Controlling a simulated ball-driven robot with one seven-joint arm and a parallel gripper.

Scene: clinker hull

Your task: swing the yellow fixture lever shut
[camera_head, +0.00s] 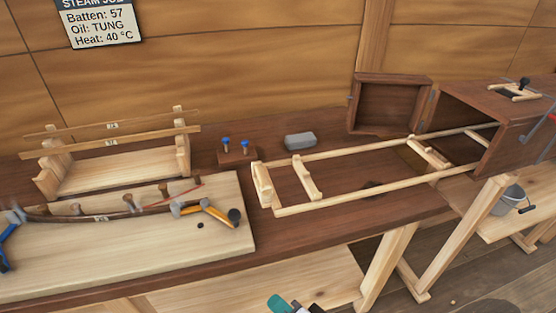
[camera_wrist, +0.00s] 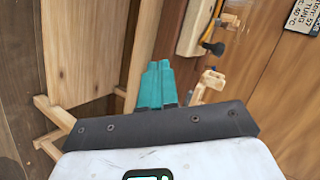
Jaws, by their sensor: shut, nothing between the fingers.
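The yellow fixture lever (camera_head: 218,214) sits at the right end of the pale wooden board, beside a curved dark strip held among pegs. Its arm points right and ends in a black knob (camera_head: 235,216) near the board's right edge. In the wrist view the black knob (camera_wrist: 215,48) shows upper right, with a bit of yellow lever (camera_wrist: 217,29) above it. My gripper (camera_head: 276,300) shows at the bottom of the head view, below and right of the lever and apart from it. Its teal fingers (camera_wrist: 153,84) are shut and empty.
The pale board (camera_head: 130,262) lies on a dark bench (camera_head: 340,234). A blue lever (camera_head: 6,246) is at its left end.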

